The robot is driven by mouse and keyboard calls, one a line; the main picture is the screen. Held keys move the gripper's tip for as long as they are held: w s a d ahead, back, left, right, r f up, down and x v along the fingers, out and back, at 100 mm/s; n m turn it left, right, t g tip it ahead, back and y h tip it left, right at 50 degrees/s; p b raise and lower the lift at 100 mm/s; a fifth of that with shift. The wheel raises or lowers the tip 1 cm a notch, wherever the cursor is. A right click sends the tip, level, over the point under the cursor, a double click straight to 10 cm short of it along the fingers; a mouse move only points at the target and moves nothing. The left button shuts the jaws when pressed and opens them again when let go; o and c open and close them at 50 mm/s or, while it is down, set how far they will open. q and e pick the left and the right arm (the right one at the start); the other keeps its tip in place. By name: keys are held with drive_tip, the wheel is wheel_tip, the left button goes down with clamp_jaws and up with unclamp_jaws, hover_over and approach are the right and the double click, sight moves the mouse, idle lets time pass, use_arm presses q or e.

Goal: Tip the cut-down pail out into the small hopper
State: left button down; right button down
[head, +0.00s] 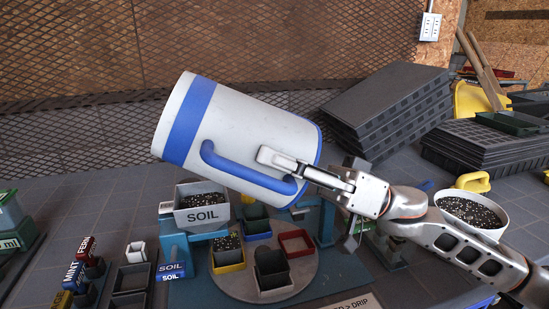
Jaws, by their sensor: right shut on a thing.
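The cut-down pail (245,125) is a large white vessel with a blue band, a blue end rim and a blue side handle. My right gripper (280,165) is shut on this handle and holds the pail in the air. The pail lies far over on its side, its banded end to the left and a little higher. Its inside is hidden. The small hopper (203,217) is a grey box marked SOIL, with dark speckled soil in it, on a blue stand. My left gripper is not in view.
A round turntable (225,278) bears several small coloured pots. A white tub of soil (500,230) with a yellow handle stands at the right, behind my right arm. Stacked black trays (400,90) stand behind.

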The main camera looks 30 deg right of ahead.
idle(0.3)
drive_tip(key=shift+d+f+t+y+b, duration=0.2)
drive_tip(key=shift+f+t+y+b, duration=0.1)
drive_tip(key=shift+f+t+b, duration=0.15)
drive_tip(key=shift+s+f+y+b, duration=0.1)
drive_tip(key=shift+f+y+b, duration=0.3)
drive_tip(key=shift+f, duration=0.05)
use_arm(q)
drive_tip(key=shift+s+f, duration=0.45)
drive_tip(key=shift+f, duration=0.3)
